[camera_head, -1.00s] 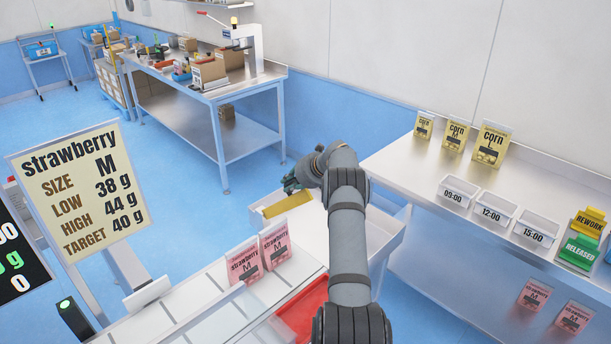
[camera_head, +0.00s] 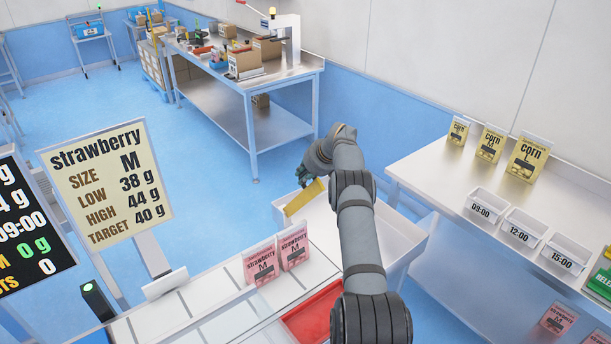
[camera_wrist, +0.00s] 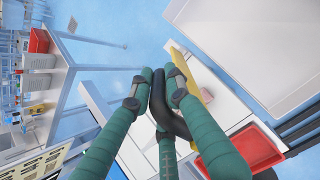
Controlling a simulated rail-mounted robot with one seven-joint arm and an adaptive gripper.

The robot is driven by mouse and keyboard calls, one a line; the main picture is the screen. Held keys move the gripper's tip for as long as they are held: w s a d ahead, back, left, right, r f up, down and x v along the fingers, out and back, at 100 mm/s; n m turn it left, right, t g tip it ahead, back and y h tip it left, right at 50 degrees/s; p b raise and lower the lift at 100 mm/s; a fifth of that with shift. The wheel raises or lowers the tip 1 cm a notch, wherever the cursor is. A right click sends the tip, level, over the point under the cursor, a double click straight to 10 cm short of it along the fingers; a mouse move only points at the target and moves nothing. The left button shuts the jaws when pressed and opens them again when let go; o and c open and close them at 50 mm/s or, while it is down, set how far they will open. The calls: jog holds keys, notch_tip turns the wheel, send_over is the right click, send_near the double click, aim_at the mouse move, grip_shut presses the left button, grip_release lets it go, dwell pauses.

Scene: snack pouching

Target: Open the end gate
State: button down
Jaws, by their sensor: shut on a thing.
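The end gate (camera_head: 304,197) is a yellow plate at the far end of the white chute beyond the lane. In the head view it stands tilted, its right end higher. My gripper (camera_head: 305,174) is at its far side, partly hidden behind my arm. In the wrist view, the green fingers of my gripper (camera_wrist: 160,92) are closed around a black bent handle (camera_wrist: 178,122). The yellow gate (camera_wrist: 206,95) shows just right of that handle, partly covered by it.
Two pink strawberry pouches (camera_head: 278,256) stand on the white lane by the chute (camera_head: 345,235). A red tray (camera_head: 314,312) lies beside my arm. A steel table (camera_head: 440,185) with corn pouches and white bins is at right. Open blue floor lies beyond the chute.

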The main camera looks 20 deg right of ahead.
jog(key=shift+s+f, duration=0.2)
jog(key=shift+f, duration=0.15)
jog(key=c, duration=1.9)
grip_release()
jog(key=shift+o, duration=0.9)
jog(key=shift+w, duration=0.3)
jog(key=shift+v, duration=0.85)
jog(key=v, duration=1)
jog(key=shift+d+r, duration=0.1)
jog(key=shift+c, duration=0.6)
